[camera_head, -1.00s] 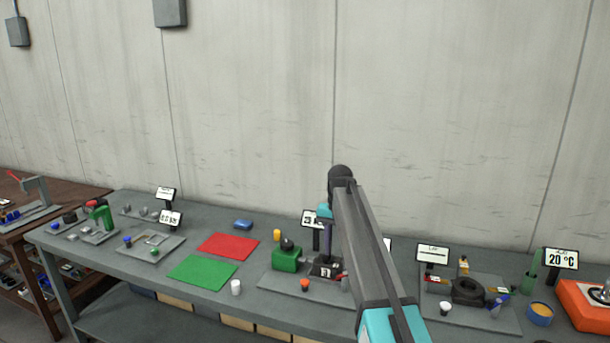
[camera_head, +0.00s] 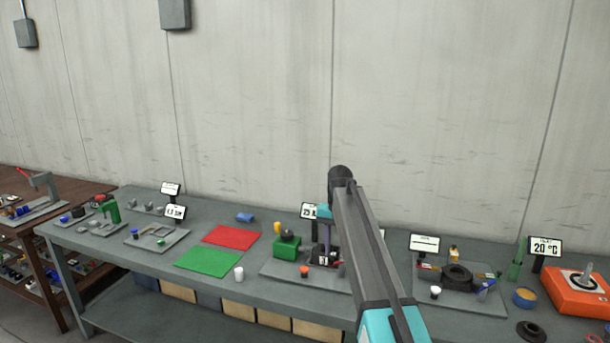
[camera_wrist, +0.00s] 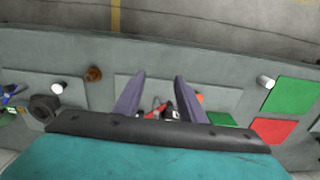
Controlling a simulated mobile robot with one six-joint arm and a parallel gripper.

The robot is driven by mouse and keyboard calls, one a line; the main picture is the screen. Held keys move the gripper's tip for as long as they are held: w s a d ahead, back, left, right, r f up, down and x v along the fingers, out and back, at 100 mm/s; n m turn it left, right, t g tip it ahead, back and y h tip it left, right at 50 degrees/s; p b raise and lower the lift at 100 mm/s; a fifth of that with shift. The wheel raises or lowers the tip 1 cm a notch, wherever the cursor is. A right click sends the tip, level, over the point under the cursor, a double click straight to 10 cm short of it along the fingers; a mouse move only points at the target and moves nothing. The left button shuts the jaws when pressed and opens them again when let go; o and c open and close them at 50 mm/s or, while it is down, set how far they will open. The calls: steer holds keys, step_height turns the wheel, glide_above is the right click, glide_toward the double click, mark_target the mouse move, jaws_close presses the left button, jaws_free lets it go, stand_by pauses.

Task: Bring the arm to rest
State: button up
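My arm (camera_head: 365,250) reaches out over the grey workbench (camera_head: 205,207) in the head view, its wrist bent down. My gripper (camera_wrist: 156,95) shows two purple fingers standing apart in the wrist view, with nothing held between them. Beyond the fingers lie small red and dark parts (camera_wrist: 165,108) of the bench, partly hidden by the gripper. In the head view one purple finger (camera_head: 327,236) shows beside the arm, above a grey plate with a green block (camera_head: 285,252); the arm hides the rest.
A red mat (camera_head: 231,237), a green mat (camera_head: 207,258) and a white cylinder (camera_head: 239,273) lie left of the arm. A brown table (camera_head: 30,227) stands at far left.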

steer(key=s+d+f+g+b, duration=0.1)
steer(key=s+f+b, duration=0.15)
steer(key=f, duration=0.95)
steer(key=s+d+f+g+b, duration=0.15)
steer(key=s+f, duration=0.25)
steer(key=f, duration=0.7)
steer(key=s+d+f+g+b, duration=0.1)
steer(key=s+f, duration=0.6)
steer(key=f, duration=0.4)
steer(key=s+d+f+g+b, duration=0.1)
steer(key=s+f+g+b, duration=0.1)
steer(key=s+f, duration=0.65)
steer(key=s+d+f+n+b, duration=0.1)
steer(key=s+f, duration=0.6)
steer(key=s, duration=0.4)
steer(key=s+f+n+b, duration=0.1)
steer(key=s+f+b, duration=0.1)
steer(key=s+f, duration=0.5)
steer(key=s+d+f+n+b, duration=0.1)
steer(key=s+f, duration=0.7)
steer(key=s, duration=0.8)
steer(key=shift+s+d+n, duration=0.35)
steer(key=shift+n, duration=0.05)
